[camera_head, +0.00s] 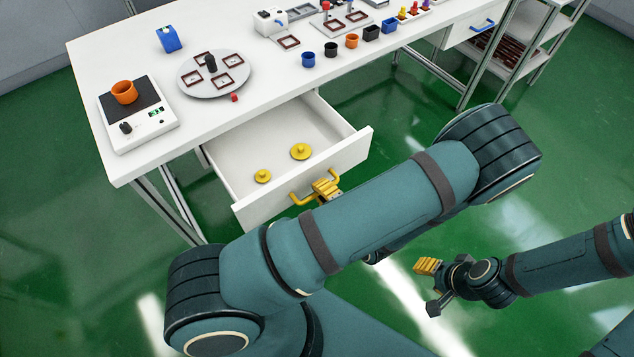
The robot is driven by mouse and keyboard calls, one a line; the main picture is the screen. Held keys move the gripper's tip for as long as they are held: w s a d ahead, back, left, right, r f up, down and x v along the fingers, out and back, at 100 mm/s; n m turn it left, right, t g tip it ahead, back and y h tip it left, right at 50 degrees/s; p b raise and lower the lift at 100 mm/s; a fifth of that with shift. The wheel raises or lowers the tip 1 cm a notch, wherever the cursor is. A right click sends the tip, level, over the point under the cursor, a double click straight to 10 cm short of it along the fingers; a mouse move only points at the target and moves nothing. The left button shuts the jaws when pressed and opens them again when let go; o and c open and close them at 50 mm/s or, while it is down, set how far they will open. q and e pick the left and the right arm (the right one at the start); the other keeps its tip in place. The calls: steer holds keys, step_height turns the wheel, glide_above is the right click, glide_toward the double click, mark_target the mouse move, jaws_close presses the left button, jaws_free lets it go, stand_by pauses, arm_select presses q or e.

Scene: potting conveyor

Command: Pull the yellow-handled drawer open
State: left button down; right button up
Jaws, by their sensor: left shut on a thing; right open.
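The yellow-handled drawer (350,152) is pulled well out from under the white table. Its yellow handle (299,199) is on the front panel. Two yellow knobbed discs, a larger one (301,151) and a smaller one (262,176), lie on the drawer floor. My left gripper (325,188) has yellow fingers at the handle and is shut on it; my own arm hides the rest of the gripper. My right gripper (430,283) is open and empty, low over the green floor at the right, apart from the drawer.
On the white table (120,58) stand a scale (152,128) with an orange cup (124,92), a round grey plate (190,86), a blue object (168,39) and several small cups. A blue-handled drawer (478,29) is shut at the right, beside a shelf rack.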

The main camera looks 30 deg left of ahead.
arm_select(q)
steer(key=shift+f+v, duration=0.2)
steer(key=shift+v, duration=0.75)
steer(key=c, duration=1)
jaws_free()
steer(key=shift+v, duration=3.75)
steer(key=shift+s, duration=0.1)
